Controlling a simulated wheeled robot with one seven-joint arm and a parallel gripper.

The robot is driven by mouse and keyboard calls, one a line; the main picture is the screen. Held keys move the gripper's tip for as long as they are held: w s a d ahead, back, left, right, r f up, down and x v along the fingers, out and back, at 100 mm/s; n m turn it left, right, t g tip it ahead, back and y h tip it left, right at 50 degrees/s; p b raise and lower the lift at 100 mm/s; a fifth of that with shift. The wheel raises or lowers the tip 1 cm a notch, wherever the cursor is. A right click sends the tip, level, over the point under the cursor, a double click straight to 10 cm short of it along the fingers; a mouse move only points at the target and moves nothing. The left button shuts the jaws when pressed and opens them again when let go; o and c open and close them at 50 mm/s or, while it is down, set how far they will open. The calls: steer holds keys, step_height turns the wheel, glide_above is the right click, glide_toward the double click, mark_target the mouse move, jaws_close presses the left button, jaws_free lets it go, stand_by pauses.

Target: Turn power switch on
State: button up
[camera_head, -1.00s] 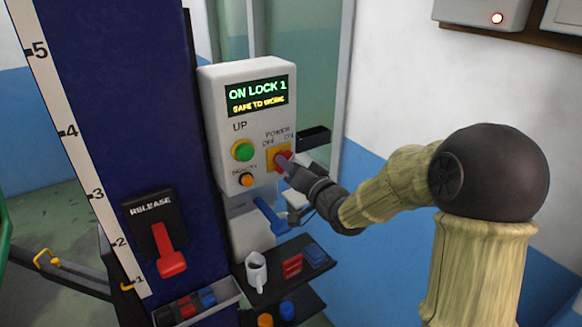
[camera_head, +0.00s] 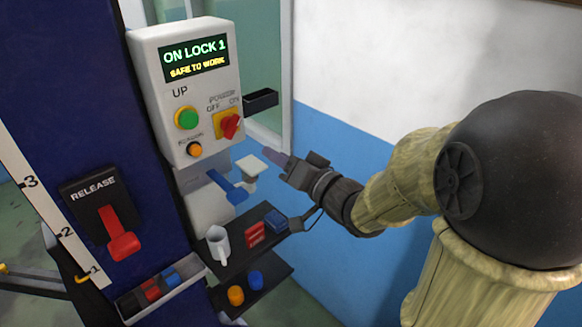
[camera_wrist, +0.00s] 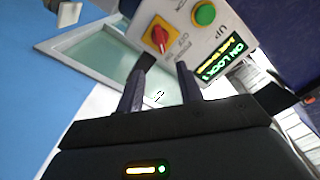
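The power switch is a red rotary knob (camera_head: 230,125) on a yellow plate on the front of the grey control box (camera_head: 160,135). In the head view the knob looks angled toward the ON label at its upper right. It also shows in the wrist view (camera_wrist: 159,38). The box display (camera_head: 194,56) reads "ON LOCK 1, SAFE TO WORK". My gripper (camera_head: 274,157) is to the right of and below the knob, apart from it. In the wrist view my gripper's fingers (camera_wrist: 164,66) are spread with nothing between them.
A green UP button (camera_head: 188,117) and an orange button (camera_head: 194,149) sit left of the knob. A red RELEASE lever (camera_head: 122,240) is on the blue column. Below are a blue lever (camera_head: 232,190), a shelf with a white mug (camera_head: 218,243) and small boxes.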

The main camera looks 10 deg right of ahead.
steer(key=b+v, duration=0.1)
steer(key=v, duration=0.2)
steer(key=shift+b, duration=0.35)
steer(key=shift+w, duration=0.1)
steer(key=d+f+g+h, duration=0.4)
steer(key=d+f+h, duration=0.4)
steer(key=f, duration=0.4)
steer(key=s+a+f+n+g+h, duration=0.1)
steer(key=s+f+g+h, duration=0.1)
steer(key=s+f+g, duration=0.6)
steer(key=s+f, duration=0.1)
steer(key=s, duration=0.2)
steer(key=shift+s+a, duration=0.2)
steer(key=shift+s, duration=0.05)
